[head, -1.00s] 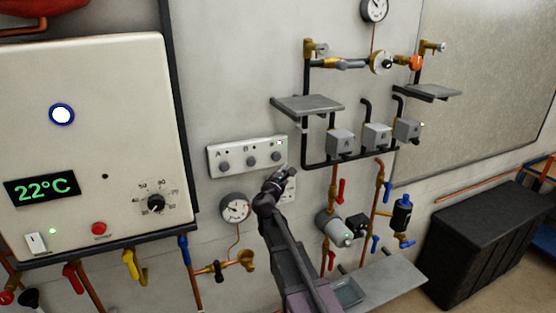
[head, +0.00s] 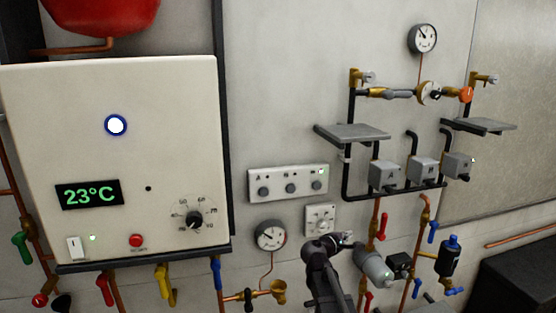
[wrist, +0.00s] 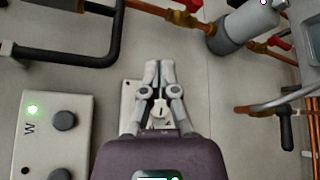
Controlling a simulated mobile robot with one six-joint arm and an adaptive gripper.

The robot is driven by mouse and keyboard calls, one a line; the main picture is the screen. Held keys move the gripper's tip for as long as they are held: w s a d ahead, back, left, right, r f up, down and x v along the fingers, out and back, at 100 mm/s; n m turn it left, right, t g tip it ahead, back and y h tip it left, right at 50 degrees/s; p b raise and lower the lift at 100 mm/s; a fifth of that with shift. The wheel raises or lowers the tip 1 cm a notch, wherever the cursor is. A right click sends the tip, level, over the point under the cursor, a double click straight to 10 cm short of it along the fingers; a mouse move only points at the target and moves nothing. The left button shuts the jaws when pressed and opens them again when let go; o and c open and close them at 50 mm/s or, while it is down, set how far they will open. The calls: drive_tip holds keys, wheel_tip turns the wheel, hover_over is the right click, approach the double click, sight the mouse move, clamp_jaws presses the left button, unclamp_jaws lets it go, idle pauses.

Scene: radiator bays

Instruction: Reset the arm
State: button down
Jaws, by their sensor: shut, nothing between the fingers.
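My gripper (head: 345,238) is at the lower middle of the head view, in front of the wall and just below a small white wall plate with a knob (head: 320,218). In the wrist view my gripper (wrist: 158,66) has its fingers together and holds nothing. The plate (wrist: 127,92) shows partly behind the fingers there, and its contact with them cannot be told. My arm reaches up from the bottom edge of the head view.
A three-knob panel (head: 288,183) with a green light is above left. A boiler (head: 150,160) reading 23°C fills the left. A grey pump (head: 373,266) and copper pipes are close on the right. Shelves (head: 352,133) and valve boxes (head: 424,168) are above right.

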drive_tip(key=s+d+f+m+g+y+b, duration=0.1)
drive_tip(key=s+f+m+g+y+b, duration=0.55)
drive_tip(key=s+f, duration=0.8)
drive_tip(key=s+a+f+m+g+y+b, duration=0.4)
drive_tip(key=s+a+f+m, duration=0.3)
drive_tip(key=s+f, duration=0.4)
drive_tip(key=shift+s+a+f+y, duration=0.15)
drive_tip(key=shift+a+f+y, duration=0.05)
drive_tip(key=shift+f+y, duration=0.3)
drive_tip(key=shift+g, duration=0.25)
